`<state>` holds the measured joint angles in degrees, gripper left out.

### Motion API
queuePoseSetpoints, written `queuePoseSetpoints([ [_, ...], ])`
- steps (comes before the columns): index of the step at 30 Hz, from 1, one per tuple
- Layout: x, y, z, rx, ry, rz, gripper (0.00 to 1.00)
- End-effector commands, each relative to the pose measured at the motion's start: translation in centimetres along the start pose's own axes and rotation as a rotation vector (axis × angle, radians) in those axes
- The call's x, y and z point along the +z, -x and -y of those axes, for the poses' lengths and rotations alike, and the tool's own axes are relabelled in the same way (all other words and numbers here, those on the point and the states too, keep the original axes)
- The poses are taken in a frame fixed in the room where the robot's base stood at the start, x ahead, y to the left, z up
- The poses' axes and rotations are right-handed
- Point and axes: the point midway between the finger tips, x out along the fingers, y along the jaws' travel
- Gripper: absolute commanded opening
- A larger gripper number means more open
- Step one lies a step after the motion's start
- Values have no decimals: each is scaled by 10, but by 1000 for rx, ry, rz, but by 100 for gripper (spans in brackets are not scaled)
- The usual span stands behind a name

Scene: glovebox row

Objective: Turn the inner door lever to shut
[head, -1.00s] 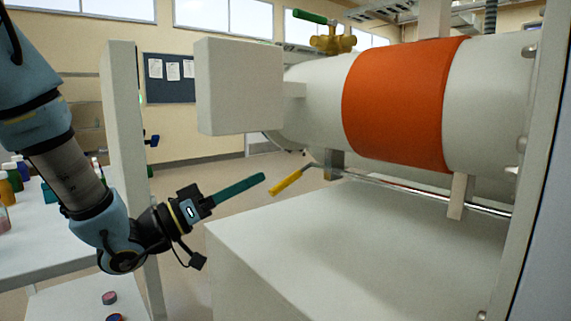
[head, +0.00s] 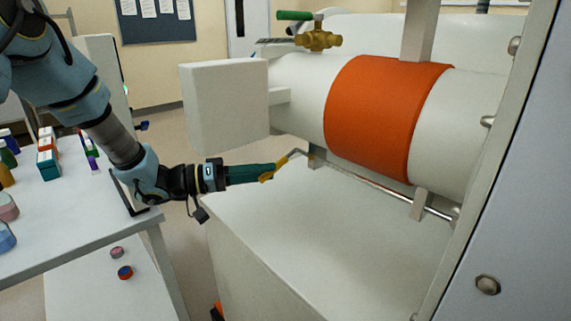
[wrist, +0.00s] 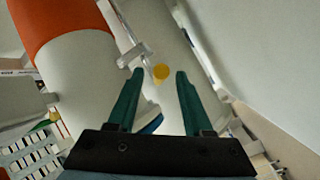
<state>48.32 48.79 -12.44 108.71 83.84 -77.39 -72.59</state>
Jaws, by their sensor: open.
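The lever has a yellow handle (head: 283,163) on a bent metal arm, joined to a long rod (head: 372,184) under the white cylinder. My gripper (head: 270,173) is level with the handle, its teal fingers overlapping the handle's lower end in the head view. The handle slants down to the left in the head view. Part of it is hidden by the fingers.
The white cylinder (head: 295,100) with an orange band (head: 385,120) is above the rod. A white box (head: 225,105) sticks out at its left end, above my gripper. A brass valve with a green handle (head: 295,15) is on top. A white cabinet top (head: 300,225) lies below.

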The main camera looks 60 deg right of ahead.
Motion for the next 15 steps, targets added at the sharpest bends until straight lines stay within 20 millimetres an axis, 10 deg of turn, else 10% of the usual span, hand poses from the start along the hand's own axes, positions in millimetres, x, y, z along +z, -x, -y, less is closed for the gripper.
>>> queuePoseSetpoints([
  [15, -1, -54, 0, -1, -1, -1, 51],
])
